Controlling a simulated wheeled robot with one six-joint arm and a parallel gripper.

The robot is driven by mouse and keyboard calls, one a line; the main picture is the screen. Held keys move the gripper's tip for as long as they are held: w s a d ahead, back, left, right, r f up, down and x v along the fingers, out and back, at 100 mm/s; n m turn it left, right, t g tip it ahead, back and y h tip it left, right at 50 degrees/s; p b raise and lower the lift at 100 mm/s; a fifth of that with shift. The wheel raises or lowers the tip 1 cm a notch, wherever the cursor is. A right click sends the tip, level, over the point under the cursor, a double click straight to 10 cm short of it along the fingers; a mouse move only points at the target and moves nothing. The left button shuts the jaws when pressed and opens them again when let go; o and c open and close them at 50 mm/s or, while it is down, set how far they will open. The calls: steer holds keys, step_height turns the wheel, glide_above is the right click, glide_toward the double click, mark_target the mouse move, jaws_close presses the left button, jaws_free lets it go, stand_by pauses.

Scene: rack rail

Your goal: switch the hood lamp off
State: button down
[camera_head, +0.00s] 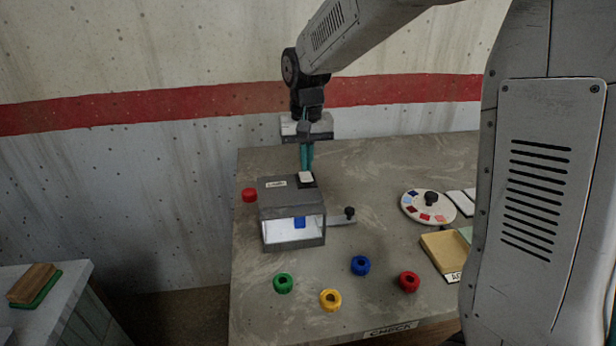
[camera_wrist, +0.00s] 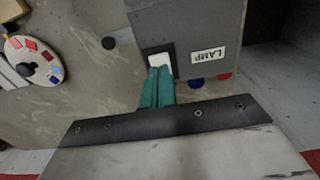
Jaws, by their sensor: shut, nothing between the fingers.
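The hood (camera_head: 290,190) is a grey box on the table, with a brightly lit white inside and a blue thing (camera_head: 299,222) in it. On its top are a label and a white rocker switch (camera_head: 306,177) in a dark frame. In the wrist view the switch (camera_wrist: 159,60) sits beside a label reading LAMP (camera_wrist: 208,55). My gripper (camera_head: 307,168) points down just above the switch, its teal fingers closed together and empty. In the wrist view the fingertips (camera_wrist: 160,72) overlap the switch's near edge; I cannot tell whether they touch it.
A bar with a black knob (camera_head: 349,213) sticks out right. A colour disc (camera_head: 428,207) and tan tray (camera_head: 443,254) lie further right.

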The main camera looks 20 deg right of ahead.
mark_target(306, 178)
steer(key=shift+f, duration=1.15)
stand_by(0.4)
steer(key=shift+r, duration=3.5)
steer(key=shift+n+g, duration=0.4)
steer(key=s, duration=0.1)
steer(key=s+f, duration=0.1)
steer(key=s, duration=0.2)
steer(key=shift+d+f, duration=0.15)
steer(key=shift+f, duration=0.2)
steer(key=s+d+r+t, duration=0.1)
steer(key=s, duration=1.2)
steer(key=s+d+r+n+t, duration=0.1)
steer(key=s+d, duration=0.1)
steer(key=s, duration=1.2)
steer(key=shift+r, duration=0.25)
steer(key=shift+d, duration=0.1)
